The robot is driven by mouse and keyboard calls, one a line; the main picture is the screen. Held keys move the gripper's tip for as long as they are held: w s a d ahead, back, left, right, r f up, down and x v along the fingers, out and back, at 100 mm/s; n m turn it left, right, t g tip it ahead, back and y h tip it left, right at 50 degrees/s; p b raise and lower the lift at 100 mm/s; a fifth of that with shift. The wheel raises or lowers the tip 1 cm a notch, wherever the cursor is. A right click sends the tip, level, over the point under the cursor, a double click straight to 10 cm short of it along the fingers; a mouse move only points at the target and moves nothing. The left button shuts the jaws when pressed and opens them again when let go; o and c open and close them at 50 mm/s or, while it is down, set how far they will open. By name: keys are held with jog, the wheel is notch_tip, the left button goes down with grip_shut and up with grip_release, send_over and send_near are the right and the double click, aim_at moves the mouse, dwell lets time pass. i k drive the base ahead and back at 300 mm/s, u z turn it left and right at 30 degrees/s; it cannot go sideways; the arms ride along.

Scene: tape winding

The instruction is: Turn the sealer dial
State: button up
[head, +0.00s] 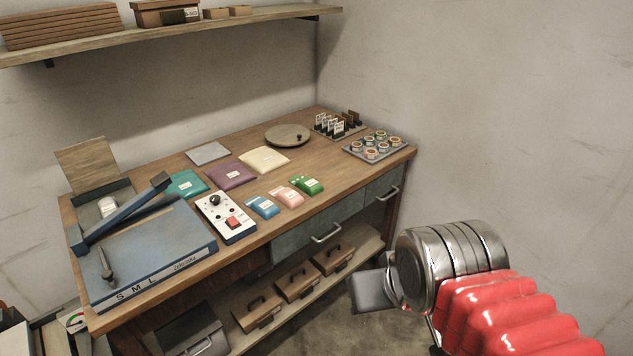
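The blue sealer (165,250) sits at the left end of the wooden bench, with its long blue lever arm (125,212) slanting up to the right. A dark pointer-like dial (106,268) stands on the sealer's left front, above the letters S, M and L on its front edge. My gripper (368,290) is at the lower right, in front of the bench and well apart from the sealer. Its dark flat finger shows side-on, and the rest is hidden behind the steel wrist, so I cannot tell its opening.
A white control box (226,217) with a black knob and red switch stands right of the sealer. Several coloured packets, a round turntable (288,135) and a tray of rolls (375,146) lie further right. Wooden boxes (297,284) sit on the lower shelf (370,248).

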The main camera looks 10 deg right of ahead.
aim_at(215, 199)
jog(key=i, duration=0.9)
jog(key=u, duration=0.05)
